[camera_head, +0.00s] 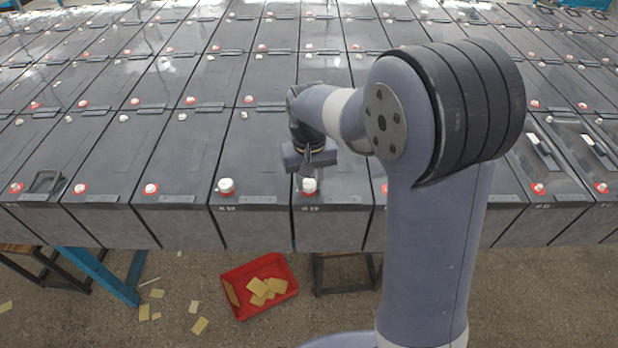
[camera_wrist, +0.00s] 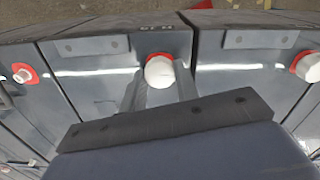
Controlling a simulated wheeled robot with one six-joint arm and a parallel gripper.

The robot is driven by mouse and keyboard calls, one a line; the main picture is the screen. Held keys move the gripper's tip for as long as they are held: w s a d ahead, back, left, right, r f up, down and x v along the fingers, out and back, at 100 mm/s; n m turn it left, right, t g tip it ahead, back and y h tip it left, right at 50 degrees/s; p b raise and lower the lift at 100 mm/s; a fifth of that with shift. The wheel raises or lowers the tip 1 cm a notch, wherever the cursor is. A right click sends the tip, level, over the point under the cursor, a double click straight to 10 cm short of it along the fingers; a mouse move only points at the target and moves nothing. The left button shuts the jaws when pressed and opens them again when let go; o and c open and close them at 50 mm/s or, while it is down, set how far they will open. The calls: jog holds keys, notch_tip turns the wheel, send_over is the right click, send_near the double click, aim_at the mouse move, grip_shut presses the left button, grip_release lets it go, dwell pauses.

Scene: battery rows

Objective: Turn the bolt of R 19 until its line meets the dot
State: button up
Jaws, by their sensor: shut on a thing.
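My gripper (camera_head: 308,179) points down at the front edge of a battery (camera_head: 335,232) in the front row. Its fingers, also in the wrist view (camera_wrist: 160,84), are shut on a white bolt head (camera_wrist: 160,70), one on each side. The bolt head also shows just below the fingers in the head view (camera_head: 309,186). A red ring shows at its base in the wrist view. The battery's small label is blurred but looks like R 19. I cannot make out the bolt's line or the dot.
A neighbouring bolt (camera_head: 226,186) with a red ring stands to the left, taller than most others. Rows of dark batteries fill the area behind. A red crate (camera_head: 236,277) with yellowish pieces lies on the floor in front, with more pieces scattered around.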

aim_at(309, 183)
jog(key=o, duration=1)
jog(key=shift+r, duration=0.1)
notch_tip(309, 183, up, 11)
jog(key=shift+f+b, duration=0.2)
jog(key=shift+b, duration=0.15)
notch_tip(309, 183, down, 11)
jog(key=shift+p, duration=0.4)
jog(key=shift+n, duration=0.3)
